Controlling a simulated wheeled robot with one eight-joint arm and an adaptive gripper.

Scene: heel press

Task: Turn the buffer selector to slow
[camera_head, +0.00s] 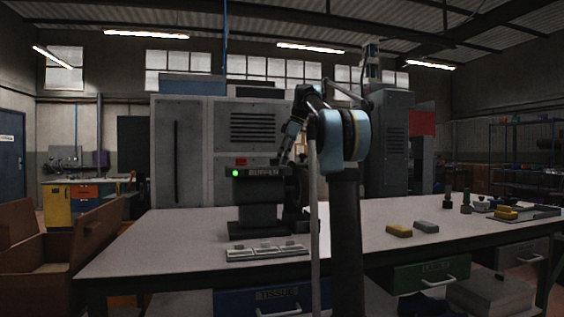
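The buffer (258,200) is a dark machine standing on the grey worktable (180,240). A label on its upper front seems to read BUFFER, and a green light (235,173) glows at the label's left. A small red patch (240,162) shows just above its top. I cannot make out the selector or its setting; it is too small or hidden. My gripper (284,158) is at the machine's upper right, pointing down. It is dark and small against the machine, so I cannot tell whether its fingers are open or touch anything. My arm covers part of the machine's right side.
A pale strip of trays (267,252) lies before the buffer. A yellow block (399,230) and a grey block (426,227) lie right of my column. Dark bottles (466,201) and a tray of items (520,212) are farther right. Open brown boxes (50,250) stand left.

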